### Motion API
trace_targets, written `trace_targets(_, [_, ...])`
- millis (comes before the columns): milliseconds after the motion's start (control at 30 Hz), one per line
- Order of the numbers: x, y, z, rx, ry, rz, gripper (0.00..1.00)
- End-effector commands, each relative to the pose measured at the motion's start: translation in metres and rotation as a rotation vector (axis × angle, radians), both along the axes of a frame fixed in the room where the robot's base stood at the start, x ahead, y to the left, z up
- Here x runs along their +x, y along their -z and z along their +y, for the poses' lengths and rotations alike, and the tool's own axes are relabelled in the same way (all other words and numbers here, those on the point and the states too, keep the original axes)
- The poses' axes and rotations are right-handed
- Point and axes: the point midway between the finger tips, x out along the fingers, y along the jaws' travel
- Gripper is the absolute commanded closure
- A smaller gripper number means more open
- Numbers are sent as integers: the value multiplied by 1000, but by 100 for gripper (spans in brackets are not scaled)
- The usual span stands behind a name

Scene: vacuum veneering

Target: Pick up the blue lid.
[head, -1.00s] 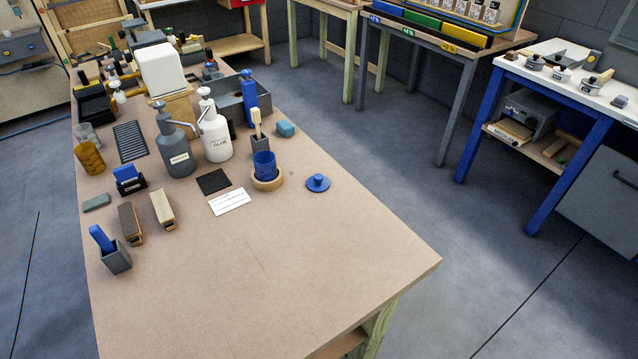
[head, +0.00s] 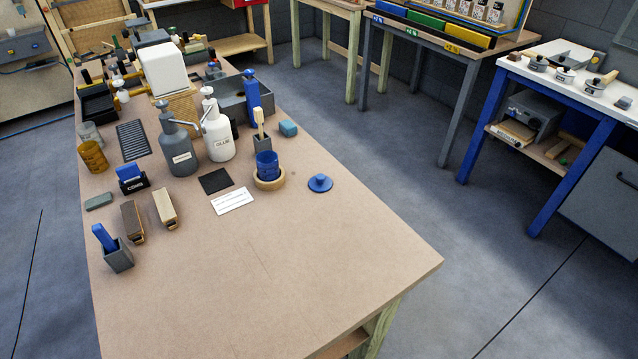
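The blue lid (head: 320,183) lies flat on the wooden table (head: 270,275), knob up, near the table's right edge. Just left of it, a blue cup (head: 267,165) stands in a round wooden ring (head: 269,183). The lid and the ring are apart, with a small strip of bare table between them. Nothing covers the lid. My gripper is not in the head view.
Left of the cup are a white card (head: 232,201), a black pad (head: 215,181), a white glue bottle (head: 217,130) and a grey bottle (head: 178,145). A brush holder (head: 262,148) and a teal block (head: 288,128) stand behind. The front of the table is clear.

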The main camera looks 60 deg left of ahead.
Motion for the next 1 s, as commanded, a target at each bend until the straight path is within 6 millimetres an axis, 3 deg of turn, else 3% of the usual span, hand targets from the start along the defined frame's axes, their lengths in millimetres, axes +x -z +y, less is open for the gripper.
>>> trace_targets(400, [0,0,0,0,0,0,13])
trace_targets(733, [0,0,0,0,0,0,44])
trace_targets(1000, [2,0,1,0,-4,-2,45])
